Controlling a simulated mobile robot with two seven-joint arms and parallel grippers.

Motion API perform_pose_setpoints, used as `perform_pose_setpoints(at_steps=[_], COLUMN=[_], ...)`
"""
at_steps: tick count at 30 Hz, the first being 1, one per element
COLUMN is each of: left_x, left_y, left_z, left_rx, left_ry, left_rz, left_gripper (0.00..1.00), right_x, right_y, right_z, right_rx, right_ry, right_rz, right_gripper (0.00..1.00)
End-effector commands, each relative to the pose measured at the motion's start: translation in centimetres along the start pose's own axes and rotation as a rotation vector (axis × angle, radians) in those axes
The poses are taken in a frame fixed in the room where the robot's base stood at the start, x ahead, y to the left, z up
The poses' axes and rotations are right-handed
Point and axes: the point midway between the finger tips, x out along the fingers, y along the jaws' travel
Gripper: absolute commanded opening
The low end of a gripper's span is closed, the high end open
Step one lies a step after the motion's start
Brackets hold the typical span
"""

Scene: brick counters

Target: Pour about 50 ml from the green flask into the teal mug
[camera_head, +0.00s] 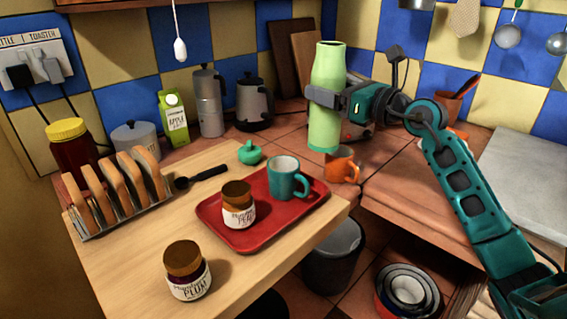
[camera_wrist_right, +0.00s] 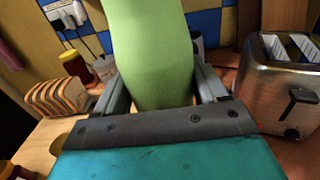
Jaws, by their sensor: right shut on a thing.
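The green flask (camera_head: 327,110) is upright in my right gripper (camera_head: 325,98), whose jaws are closed around its middle. Its open mouth is at the top, and its base looks level with the space behind the orange mug; I cannot tell whether it touches the counter. In the right wrist view the flask (camera_wrist_right: 150,50) stands between the two jaws (camera_wrist_right: 155,95). The teal mug (camera_head: 287,183) stands upright on the red tray, in front and left of the flask, with its handle to the right. What is inside it is hard to make out. My left gripper is not in view.
An orange mug (camera_head: 341,166) stands just below the flask. A teal lid-like pot (camera_head: 250,153), a toast rack (camera_head: 120,190) and another plum jar (camera_head: 187,273) are nearby. A toaster (camera_wrist_right: 285,85) stands right of the flask.

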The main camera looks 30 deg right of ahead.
Motion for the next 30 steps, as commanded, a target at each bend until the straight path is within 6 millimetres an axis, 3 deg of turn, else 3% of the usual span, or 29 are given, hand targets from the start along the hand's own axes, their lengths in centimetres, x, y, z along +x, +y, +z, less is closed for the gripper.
perform_pose_setpoints(at_steps=[30], left_x=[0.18], left_y=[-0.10], left_z=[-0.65], left_rx=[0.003], left_ry=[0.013], left_rz=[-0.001], left_gripper=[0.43], right_x=[-0.03], right_y=[-0.01], right_z=[0.22], right_rx=[-0.003], right_ry=[-0.005], right_rz=[-0.001], right_gripper=[0.20])
